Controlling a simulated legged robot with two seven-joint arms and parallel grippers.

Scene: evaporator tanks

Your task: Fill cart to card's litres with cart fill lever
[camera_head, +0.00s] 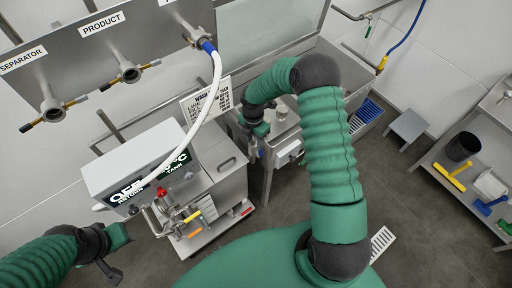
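The steel cart (228,172) stands left of centre, with a display box (138,165) partly reading "OFF", "°C", "RETURN" and "TANK". On its front are a red knob (161,191), a yellow-handled lever (192,216) and an orange-handled one (195,234); I cannot tell which is the fill lever. A placard headed "WASH" (206,104) hangs behind the cart; its lines are too small to read. My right gripper (254,146) is right of the cart, by the steel sink unit, small and partly hidden. My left gripper (116,256) is low at left, apart from the cart's levers.
A wall panel (110,58) carries valves under "SEPARATOR" and "PRODUCT" labels. A white hose (207,105) runs from a blue connector down to the cart. A grey stool (407,127) and a shelf with a black bucket (462,147) stand right.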

